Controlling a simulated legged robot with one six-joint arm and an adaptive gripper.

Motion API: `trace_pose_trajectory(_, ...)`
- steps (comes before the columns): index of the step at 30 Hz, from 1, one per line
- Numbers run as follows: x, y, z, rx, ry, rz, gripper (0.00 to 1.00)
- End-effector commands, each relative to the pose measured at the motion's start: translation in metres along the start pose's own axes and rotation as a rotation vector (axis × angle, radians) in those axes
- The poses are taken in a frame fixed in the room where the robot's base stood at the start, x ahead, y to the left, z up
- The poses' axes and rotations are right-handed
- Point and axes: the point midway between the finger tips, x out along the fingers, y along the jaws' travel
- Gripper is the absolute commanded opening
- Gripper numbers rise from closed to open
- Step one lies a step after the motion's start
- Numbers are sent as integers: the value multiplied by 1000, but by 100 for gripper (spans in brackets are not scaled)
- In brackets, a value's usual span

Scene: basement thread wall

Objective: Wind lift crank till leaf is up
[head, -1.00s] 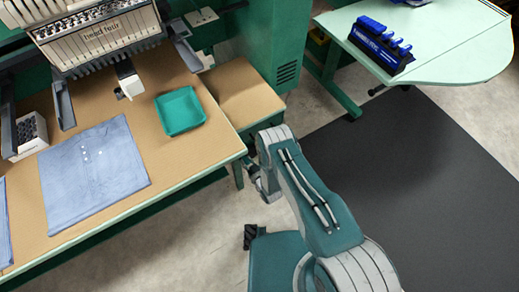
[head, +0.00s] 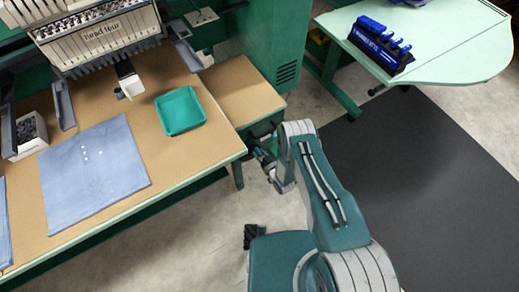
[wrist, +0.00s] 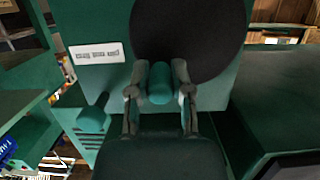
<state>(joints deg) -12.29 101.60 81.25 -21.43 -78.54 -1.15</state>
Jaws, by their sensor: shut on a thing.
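The crank's teal grip (wrist: 159,84) sits between the two fingers of my gripper (wrist: 160,108) in the wrist view. The fingers are shut on it. A dark round disc (wrist: 200,40) is behind it on a green housing. In the head view my gripper (head: 265,160) is beside the table's right end, below the tan leaf (head: 236,90), and the crank is too small to make out there. The leaf lies beside the main table top. I cannot tell whether their surfaces are level.
The main table (head: 205,150) carries a teal tray (head: 180,110), folded blue cloth (head: 92,165) and an embroidery machine head (head: 100,40). A pale green table (head: 450,50) with a blue tool rack (head: 382,45) stands at right. A dark mat (head: 420,160) covers open floor.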

Motion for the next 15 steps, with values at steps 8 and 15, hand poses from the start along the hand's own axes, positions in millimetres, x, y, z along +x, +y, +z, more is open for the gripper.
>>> trace_pose_trajectory(8,-2,10,9,5,-10,8,0)
trace_pose_trajectory(15,0,12,20,6,-10,8,0)
